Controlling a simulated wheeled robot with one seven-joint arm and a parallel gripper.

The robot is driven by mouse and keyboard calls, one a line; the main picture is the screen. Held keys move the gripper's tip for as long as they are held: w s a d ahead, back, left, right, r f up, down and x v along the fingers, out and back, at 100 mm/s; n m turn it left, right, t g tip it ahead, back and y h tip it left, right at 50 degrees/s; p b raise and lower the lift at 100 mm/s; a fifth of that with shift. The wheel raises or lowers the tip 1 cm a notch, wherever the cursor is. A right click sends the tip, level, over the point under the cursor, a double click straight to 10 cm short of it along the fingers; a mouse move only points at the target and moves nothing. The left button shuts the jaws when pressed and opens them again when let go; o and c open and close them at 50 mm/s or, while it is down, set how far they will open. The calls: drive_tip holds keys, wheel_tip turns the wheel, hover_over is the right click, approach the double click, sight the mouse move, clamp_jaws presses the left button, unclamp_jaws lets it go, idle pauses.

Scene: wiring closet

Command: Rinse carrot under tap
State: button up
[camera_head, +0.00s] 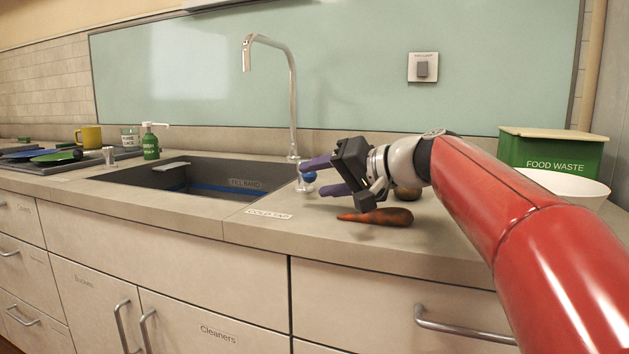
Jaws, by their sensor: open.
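An orange-brown carrot (378,217) lies on the counter right of the sink, its thin tip to the left. No water shows at the spout. A blue tap knob (309,177) is partly hidden behind the fingers, near the "COLD TAP" label (269,214). The dark sink (200,184) carries a "FILL BAND" marking on its wall.
A brown round item (407,193) sits behind my wrist, partly hidden. A white bowl (562,185) and green "FOOD WASTE" bin (552,152) stand at the right. A green soap bottle (150,144) and yellow mug (89,136) stand left. The front counter strip is clear.

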sight(312, 175)
drive_tip(key=w+d, duration=0.1)
drive_tip(key=w+d+m, duration=0.1)
drive_tip(key=shift+w+r+t, duration=0.15)
drive_tip(key=shift+w+t, duration=0.15)
drive_tip(key=shift+w+a, duration=0.3)
drive_tip(key=p+x, duration=0.1)
drive_tip(key=x, duration=0.6)
drive_tip(key=shift+c, duration=0.2)
clamp_jaws()
